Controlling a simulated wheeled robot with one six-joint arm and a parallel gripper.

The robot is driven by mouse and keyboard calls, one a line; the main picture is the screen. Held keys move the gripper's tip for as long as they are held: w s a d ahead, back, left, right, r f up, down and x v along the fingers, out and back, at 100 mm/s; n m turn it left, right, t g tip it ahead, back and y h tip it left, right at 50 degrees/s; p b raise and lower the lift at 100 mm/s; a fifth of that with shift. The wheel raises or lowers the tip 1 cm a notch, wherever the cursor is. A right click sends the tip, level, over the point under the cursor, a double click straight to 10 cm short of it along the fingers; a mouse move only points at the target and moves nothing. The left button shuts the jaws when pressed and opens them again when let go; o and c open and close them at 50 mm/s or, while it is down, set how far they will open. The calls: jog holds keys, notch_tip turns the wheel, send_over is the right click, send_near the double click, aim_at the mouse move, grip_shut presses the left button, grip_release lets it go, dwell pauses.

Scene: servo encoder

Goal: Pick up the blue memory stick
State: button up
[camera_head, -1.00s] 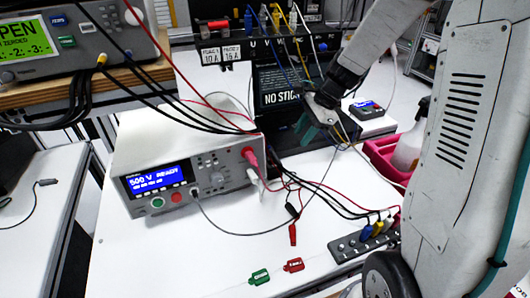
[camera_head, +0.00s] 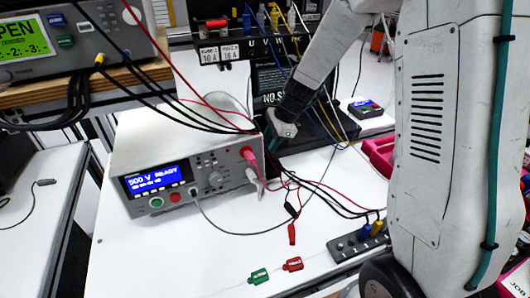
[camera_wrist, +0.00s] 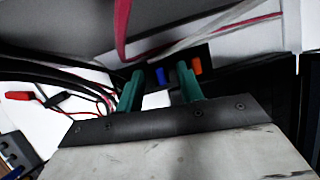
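A small blue piece (camera_wrist: 161,76), which looks like the blue memory stick, stands out from a black panel (camera_wrist: 178,52) in the wrist view. An orange piece (camera_wrist: 197,66) sits on the same panel to its right. My gripper (camera_wrist: 160,70) has two teal fingers apart, with the blue piece showing in the gap between them. I cannot tell how far ahead of the fingertips it is. In the head view my gripper (camera_head: 274,140) points down beside the white tester's right rear. The blue piece is not visible there.
The white tester (camera_head: 150,205) stands left of my gripper, with red and black cables (camera_head: 310,183) in front. A dark box (camera_head: 315,137) is to the right. A terminal strip (camera_head: 345,248) and green (camera_head: 259,277) and red (camera_head: 293,264) tags are at the front.

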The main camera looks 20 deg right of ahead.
grip_shut()
jog(key=shift+r, duration=0.1)
jog(key=shift+r, duration=0.5)
jog(key=r, duration=0.1)
jog(key=s+r, duration=0.1)
jog(key=shift+r, duration=0.3)
jog(key=s+r, duration=0.1)
jog(key=s, duration=1.4)
